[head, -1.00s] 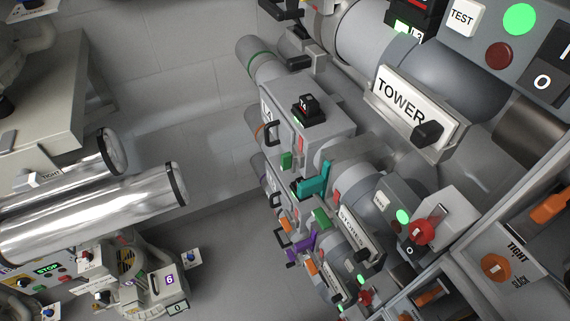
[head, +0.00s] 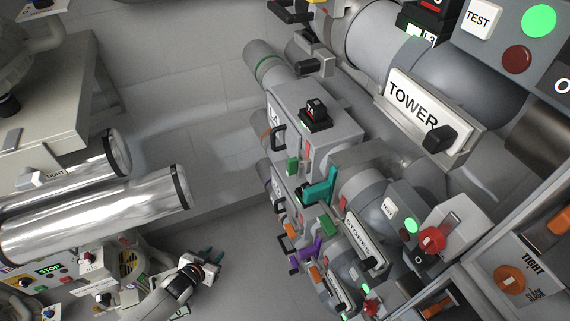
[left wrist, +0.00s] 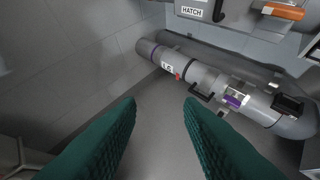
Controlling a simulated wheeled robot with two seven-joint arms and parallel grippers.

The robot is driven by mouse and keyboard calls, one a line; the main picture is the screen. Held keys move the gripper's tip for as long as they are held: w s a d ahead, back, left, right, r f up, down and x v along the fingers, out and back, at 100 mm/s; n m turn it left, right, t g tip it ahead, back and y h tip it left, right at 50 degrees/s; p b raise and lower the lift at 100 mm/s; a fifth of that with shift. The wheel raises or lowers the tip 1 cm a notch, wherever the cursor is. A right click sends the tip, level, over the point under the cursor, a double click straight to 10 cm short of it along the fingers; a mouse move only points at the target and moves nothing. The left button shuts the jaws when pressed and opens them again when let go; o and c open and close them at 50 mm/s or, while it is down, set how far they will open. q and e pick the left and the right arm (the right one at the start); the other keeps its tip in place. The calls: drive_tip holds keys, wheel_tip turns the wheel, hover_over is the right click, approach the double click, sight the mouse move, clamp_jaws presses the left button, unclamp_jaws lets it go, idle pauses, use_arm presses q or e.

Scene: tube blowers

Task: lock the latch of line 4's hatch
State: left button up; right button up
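A grey hatch box (head: 325,118) with a black handle (head: 278,137) stands on the green-ringed pipe, in the middle of the head view. Its side label looks like L4, but it is partly hidden and hard to read.
Further hatches with orange and purple levers (head: 306,250) run down the row. The left wrist view shows the L6 pipe (left wrist: 167,67) and a HATCH panel (left wrist: 192,10). Shiny cylinders (head: 95,212) lie left. Open floor lies between them and the hatches.

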sight(294, 168)
use_arm(q)
drive_tip(key=w+d+r+m+t+h, duration=0.15)
drive_tip(key=w+d+r+h, duration=0.25)
drive_tip(key=r, duration=0.8)
drive_tip(key=w+d+r+m+t+h, duration=0.1)
drive_tip(key=w+d+r+m+h, duration=0.3)
drive_tip(key=r, duration=0.7)
drive_tip(key=s+d+r+m+g+h+b, duration=0.1)
drive_tip(key=s+d+r+g+h, duration=0.15)
drive_tip(key=r, duration=0.25)
drive_tip(key=s+d+r+m+g+h, duration=0.1)
drive_tip(key=s+r+m+g+h, duration=0.15)
drive_tip(key=r, duration=0.35)
drive_tip(key=w+p+x, duration=0.1)
drive_tip(key=p+x, duration=0.1)
drive_tip(key=x, duration=1)
drive_tip(key=shift+a+n, duration=0.25)
drive_tip(key=shift+n, duration=0.05)
drive_tip(key=shift+s+r+t, duration=0.1)
drive_tip(key=shift+t, duration=0.15)
drive_tip(key=shift+c, duration=0.5)
clamp_jaws()
